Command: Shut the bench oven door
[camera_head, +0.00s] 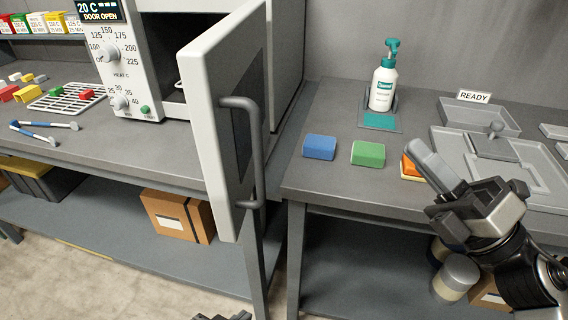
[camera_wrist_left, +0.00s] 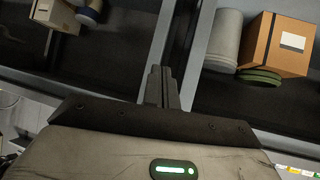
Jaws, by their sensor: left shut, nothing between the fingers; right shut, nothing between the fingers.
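The bench oven (camera_head: 130,60) stands on the left bench, and its display reads "20 C DOOR OPEN". Its white door (camera_head: 212,130) stands wide open and juts toward me, with a dark window. A grey bar handle (camera_head: 258,150) runs down the door's right side. The top of my left gripper (camera_head: 222,317) just shows at the bottom edge, below the door and apart from it. In the left wrist view its fingers (camera_wrist_left: 161,84) are shut and empty, pointing at the under-bench shelves. My right gripper (camera_head: 418,150) is shut and empty over the right bench, well right of the door.
Blue (camera_head: 319,147) and green (camera_head: 368,153) blocks and a pump bottle (camera_head: 383,85) sit on the right bench, with a grey tray (camera_head: 500,160) beyond. A rack (camera_head: 68,97) and blue-handled tools (camera_head: 45,130) lie left of the oven. A cardboard box (camera_head: 178,215) sits on the lower shelf.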

